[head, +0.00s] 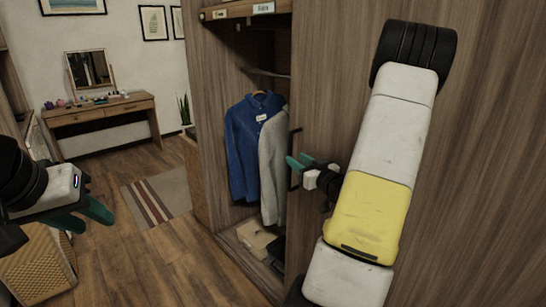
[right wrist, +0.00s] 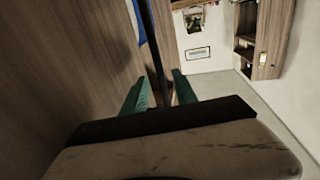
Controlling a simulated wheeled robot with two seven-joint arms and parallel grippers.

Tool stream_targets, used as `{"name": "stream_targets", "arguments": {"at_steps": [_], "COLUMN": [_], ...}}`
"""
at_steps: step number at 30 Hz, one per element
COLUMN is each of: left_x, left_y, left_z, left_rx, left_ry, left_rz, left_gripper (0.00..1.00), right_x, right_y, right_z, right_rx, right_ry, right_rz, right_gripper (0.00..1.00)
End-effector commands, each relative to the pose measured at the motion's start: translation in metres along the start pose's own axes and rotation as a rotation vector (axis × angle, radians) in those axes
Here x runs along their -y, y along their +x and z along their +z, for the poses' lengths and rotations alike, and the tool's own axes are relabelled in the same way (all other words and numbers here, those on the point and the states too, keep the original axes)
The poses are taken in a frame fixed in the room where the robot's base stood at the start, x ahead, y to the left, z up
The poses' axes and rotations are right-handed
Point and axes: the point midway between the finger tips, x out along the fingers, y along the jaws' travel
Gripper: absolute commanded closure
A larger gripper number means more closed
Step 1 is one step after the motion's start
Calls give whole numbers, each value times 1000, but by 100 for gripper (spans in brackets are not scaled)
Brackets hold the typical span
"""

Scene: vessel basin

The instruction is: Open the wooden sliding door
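The wooden sliding door (head: 330,80) is a tall brown panel on the right side of the wardrobe in the head view. The wardrobe is open to its left. A dark vertical bar handle (head: 296,145) is near the door's left edge. My right gripper (head: 299,162) is at the handle. In the right wrist view, its teal fingers (right wrist: 160,95) are apart, with the dark handle bar (right wrist: 154,45) between them; I cannot tell whether they touch it. My left gripper (head: 82,216) is open and empty at the left, well away from the door.
Blue (head: 252,135) and grey (head: 273,170) shirts hang in the wardrobe opening. A box (head: 256,239) sits on its floor. A woven basket (head: 38,268) stands below my left gripper. A desk (head: 100,112) is at the back, with wooden floor and a striped rug (head: 158,197) between.

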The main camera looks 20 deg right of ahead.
Motion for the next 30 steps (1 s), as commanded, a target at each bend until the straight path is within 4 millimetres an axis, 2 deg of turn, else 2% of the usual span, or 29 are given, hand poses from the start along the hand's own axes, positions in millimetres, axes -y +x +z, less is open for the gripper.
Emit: {"name": "stream_targets", "arguments": {"at_steps": [4,10,23,26,30], "left_x": [0,0,0,0,0], "left_y": [0,0,0,0,0], "left_z": [0,0,0,0,0], "left_rx": [0,0,0,0,0], "left_ry": [0,0,0,0,0], "left_rz": [0,0,0,0,0], "left_gripper": [64,64,64,64,64], "right_x": [-1,0,1,4,12], "right_y": [-21,-32,-31,-25,-7], "right_z": [0,0,0,-4,-17], "right_rx": [0,0,1,31,153], "right_ry": [0,0,-1,-23,-98], "right_rz": [2,0,0,4,43], "right_gripper": [66,66,66,66,66]}}
